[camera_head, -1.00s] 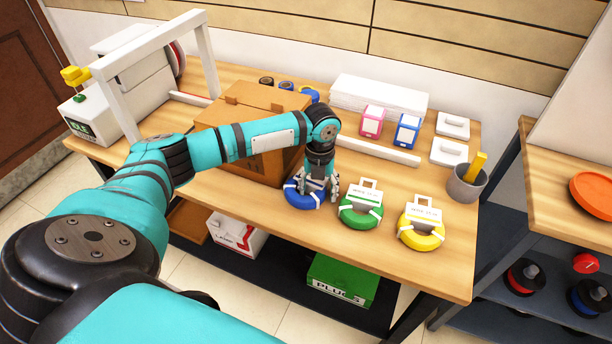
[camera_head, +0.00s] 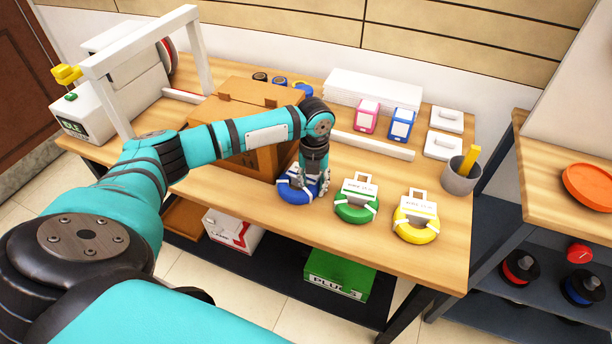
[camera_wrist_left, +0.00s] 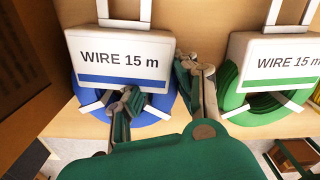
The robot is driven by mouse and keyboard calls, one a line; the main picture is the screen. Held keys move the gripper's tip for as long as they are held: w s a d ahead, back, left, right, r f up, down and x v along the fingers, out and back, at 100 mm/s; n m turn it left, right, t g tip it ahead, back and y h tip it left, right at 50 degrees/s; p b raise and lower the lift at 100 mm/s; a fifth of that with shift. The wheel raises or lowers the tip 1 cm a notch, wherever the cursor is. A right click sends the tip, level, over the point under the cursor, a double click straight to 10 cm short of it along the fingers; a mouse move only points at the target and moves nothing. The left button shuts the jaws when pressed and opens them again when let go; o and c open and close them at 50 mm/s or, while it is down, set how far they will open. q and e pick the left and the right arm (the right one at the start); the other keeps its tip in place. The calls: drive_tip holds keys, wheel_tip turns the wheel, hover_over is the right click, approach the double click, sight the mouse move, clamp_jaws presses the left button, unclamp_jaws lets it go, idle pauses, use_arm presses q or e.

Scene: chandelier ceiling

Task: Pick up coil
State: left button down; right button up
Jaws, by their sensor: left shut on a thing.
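Three wire coils with white labels lie in a row on the wooden table (camera_head: 440,255): a blue coil (camera_head: 294,194), a green coil (camera_head: 357,211) and a yellow coil (camera_head: 418,236). My left gripper (camera_head: 310,192) points down and is shut on the blue coil's right side. In the left wrist view, its fingers (camera_wrist_left: 160,95) straddle the blue coil's ring (camera_wrist_left: 172,90), beside the label reading "WIRE 15 m". The green coil (camera_wrist_left: 232,90) is just to the right there, apart from the fingers. I cannot tell whether the blue coil is off the table. My right gripper is not in view.
A cardboard box (camera_head: 255,100) stands just behind the blue coil. A white rail (camera_head: 372,146), pink and blue boxes and a grey cup (camera_head: 460,176) are further back and right. A white frame (camera_head: 110,70) stands at left. The front table strip is clear.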

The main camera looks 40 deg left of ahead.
use_arm(q)
drive_tip(key=shift+r, duration=0.15)
wheel_tip(320, 180, up, 18)
idle(0.5)
idle(0.6)
